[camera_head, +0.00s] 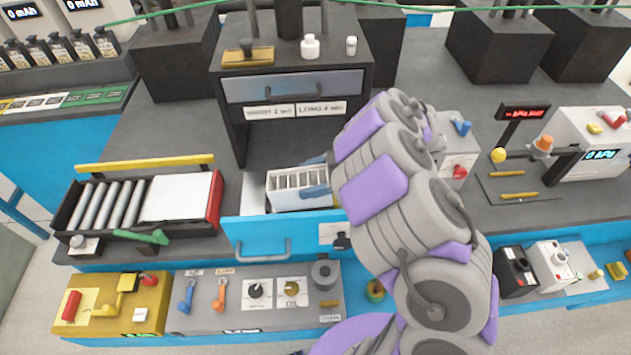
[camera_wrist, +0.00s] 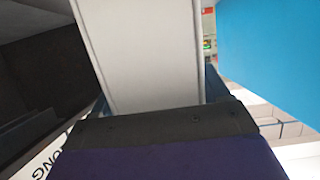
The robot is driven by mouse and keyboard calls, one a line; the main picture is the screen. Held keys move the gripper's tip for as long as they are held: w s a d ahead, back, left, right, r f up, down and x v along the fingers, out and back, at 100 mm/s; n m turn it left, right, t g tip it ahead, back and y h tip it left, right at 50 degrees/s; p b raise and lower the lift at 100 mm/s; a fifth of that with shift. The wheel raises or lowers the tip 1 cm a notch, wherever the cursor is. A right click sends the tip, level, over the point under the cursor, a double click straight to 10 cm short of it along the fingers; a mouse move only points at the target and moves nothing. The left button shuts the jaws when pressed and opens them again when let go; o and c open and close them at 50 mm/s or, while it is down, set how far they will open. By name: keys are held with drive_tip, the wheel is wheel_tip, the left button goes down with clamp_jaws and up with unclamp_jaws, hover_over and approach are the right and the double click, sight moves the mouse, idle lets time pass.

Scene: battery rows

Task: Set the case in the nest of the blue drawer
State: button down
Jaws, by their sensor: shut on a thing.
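The blue drawer (camera_head: 243,233) stands pulled out below the dark cabinet, and its pale inside shows left of the case. The case (camera_head: 284,200), a white box with a row of upright dividers, is over the open drawer. My gripper (camera_head: 316,178) is shut on the right part of the case, its blue fingers at the near and far sides. In the wrist view a plain pale surface (camera_wrist: 145,50) lies between the fingers. The drawer's blue front (camera_wrist: 265,50) fills the upper right there. The nest is hidden, and I cannot tell whether the case rests in it.
A tray with grey rods (camera_head: 118,203) and a white lid-like panel lies to the left. The dark cabinet (camera_head: 290,85) with a shut upper drawer rises behind. Instruments stand to the right. A control panel (camera_head: 255,300) is in front below the drawer.

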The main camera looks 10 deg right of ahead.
drive_tip(key=x, duration=0.2)
drive_tip(key=shift+s+a, duration=0.2)
drive_tip(key=shift+a, duration=0.15)
drive_tip(key=shift+c, duration=1.6)
unclamp_jaws()
drive_tip(key=shift+d, duration=0.25)
drive_tip(key=shift+o, duration=1.4)
drive_tip(key=shift+w+d, duration=0.2)
drive_tip(key=shift+d, duration=0.5)
drive_tip(key=shift+o, duration=0.2)
drive_tip(key=shift+s+d, duration=0.1)
drive_tip(key=shift+d, duration=0.15)
drive_tip(key=shift+a, duration=0.2)
drive_tip(key=shift+d+r+p, duration=0.15)
drive_tip(key=shift+r+p, duration=0.1)
drive_tip(key=shift+p, duration=0.05)
drive_tip(key=p+v, duration=0.3)
drive_tip(key=v, duration=0.8)
drive_tip(key=shift+d+p, duration=0.15)
drive_tip(key=shift+p, duration=0.25)
drive_tip(key=shift+d+r, duration=0.1)
drive_tip(key=shift+d, duration=0.05)
